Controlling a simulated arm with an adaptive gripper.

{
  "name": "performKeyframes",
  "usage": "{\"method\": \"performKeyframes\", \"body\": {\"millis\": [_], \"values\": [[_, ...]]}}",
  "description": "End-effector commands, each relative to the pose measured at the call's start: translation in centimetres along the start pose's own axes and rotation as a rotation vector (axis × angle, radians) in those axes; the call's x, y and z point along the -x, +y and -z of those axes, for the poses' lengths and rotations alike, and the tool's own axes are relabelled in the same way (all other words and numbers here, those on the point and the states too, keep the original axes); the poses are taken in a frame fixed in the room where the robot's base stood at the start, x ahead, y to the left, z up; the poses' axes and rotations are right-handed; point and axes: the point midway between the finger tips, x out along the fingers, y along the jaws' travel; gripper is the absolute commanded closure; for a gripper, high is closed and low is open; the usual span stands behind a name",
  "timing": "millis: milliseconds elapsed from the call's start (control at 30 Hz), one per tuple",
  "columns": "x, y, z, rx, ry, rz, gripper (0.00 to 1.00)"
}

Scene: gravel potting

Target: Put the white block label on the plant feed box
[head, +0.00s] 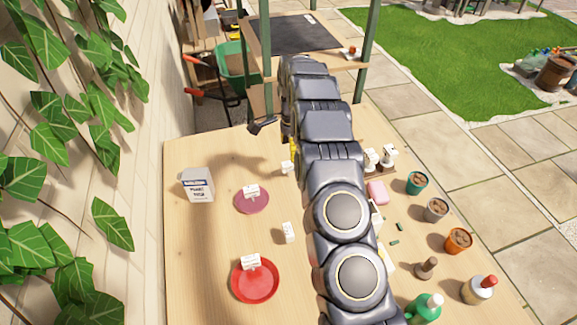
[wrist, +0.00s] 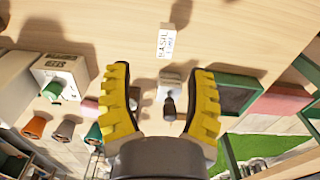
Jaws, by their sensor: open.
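White block labels show at several places: one (head: 287,167) is just below my gripper, one (head: 289,232) is nearer, and others are at the pink saucer (head: 240,206) and red saucer (head: 255,291). My gripper (head: 292,146) is partly hidden by my arm. In the wrist view my gripper (wrist: 163,70) is open, with a small white block (wrist: 171,77) between its yellow fingers, not visibly gripped. A block reading BASIL (wrist: 166,42) is just beyond.
At the right are a pink block (head: 377,192), a teal pot (head: 417,182), a grey pot (head: 436,209), an orange pot (head: 458,240) and bottles (head: 478,290). My arm hides the table's middle. The surface around the plant feed box is clear.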

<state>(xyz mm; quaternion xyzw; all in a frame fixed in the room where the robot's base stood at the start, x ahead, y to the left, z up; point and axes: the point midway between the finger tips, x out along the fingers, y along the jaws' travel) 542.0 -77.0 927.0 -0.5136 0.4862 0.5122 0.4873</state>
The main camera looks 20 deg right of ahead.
Motion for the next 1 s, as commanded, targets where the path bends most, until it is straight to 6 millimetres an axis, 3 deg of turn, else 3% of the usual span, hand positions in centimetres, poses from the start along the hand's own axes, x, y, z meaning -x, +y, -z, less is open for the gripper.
{"method": "performKeyframes", "body": {"millis": [367, 633, 900, 1000], "values": [[-3.6, -0.2, 0.0, -0.001, 0.000, -0.005, 0.46], [-7.2, -0.8, -0.1, 0.000, 0.001, -0.002, 0.46], [-7.6, -0.8, -0.1, 0.001, 0.000, -0.001, 0.45], [-7.6, -0.8, -0.1, 0.001, 0.000, -0.002, 0.87]]}}
